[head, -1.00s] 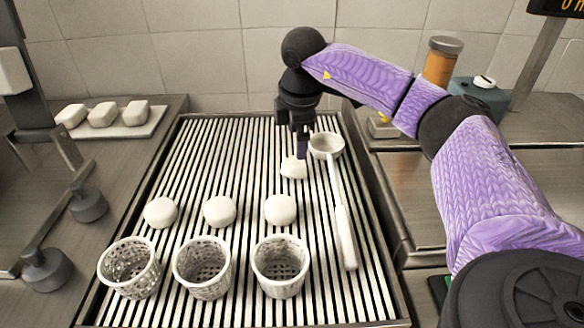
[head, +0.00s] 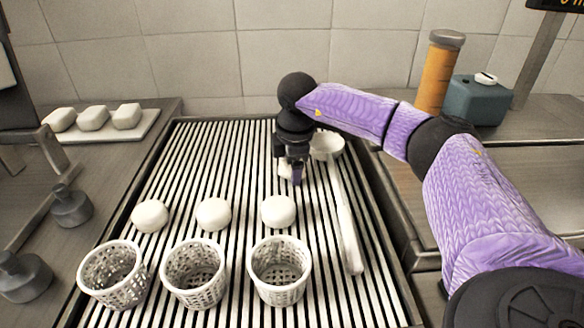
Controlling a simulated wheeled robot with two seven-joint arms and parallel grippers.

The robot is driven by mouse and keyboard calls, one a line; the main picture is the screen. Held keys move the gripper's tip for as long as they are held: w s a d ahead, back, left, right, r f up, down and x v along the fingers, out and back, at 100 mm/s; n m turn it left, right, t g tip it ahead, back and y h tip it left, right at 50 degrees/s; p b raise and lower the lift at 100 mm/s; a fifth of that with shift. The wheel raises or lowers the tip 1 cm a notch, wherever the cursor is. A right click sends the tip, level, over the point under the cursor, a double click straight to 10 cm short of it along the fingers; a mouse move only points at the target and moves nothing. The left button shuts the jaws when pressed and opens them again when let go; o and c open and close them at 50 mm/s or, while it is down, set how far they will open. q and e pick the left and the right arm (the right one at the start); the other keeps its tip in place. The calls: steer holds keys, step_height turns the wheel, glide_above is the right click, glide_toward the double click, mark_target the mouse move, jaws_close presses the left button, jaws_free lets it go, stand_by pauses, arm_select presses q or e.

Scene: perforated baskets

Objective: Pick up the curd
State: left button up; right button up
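Three white round curds sit in a row on the slatted rack: a left one (head: 150,216), a middle one (head: 213,214) and a right one (head: 278,211). Another white lump (head: 285,170) lies farther back, mostly hidden behind my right gripper (head: 292,178). My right gripper points down at this lump, above or around it; I cannot tell whether it touches it or how far its fingers are apart. My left gripper is not in view.
Three perforated baskets stand in front of the curds: left (head: 113,281), middle (head: 193,280), right (head: 279,278). A white ladle (head: 345,225) lies right of the gripper. A tray (head: 150,122) with white blocks is at the back left. An orange jar (head: 437,75) stands behind my arm.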

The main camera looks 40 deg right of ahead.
steer(key=shift+c, duration=1.1)
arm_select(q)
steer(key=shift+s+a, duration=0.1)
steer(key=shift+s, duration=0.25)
arm_select(e)
step_height(320, 180, up, 10)
steer(key=p, duration=0.4)
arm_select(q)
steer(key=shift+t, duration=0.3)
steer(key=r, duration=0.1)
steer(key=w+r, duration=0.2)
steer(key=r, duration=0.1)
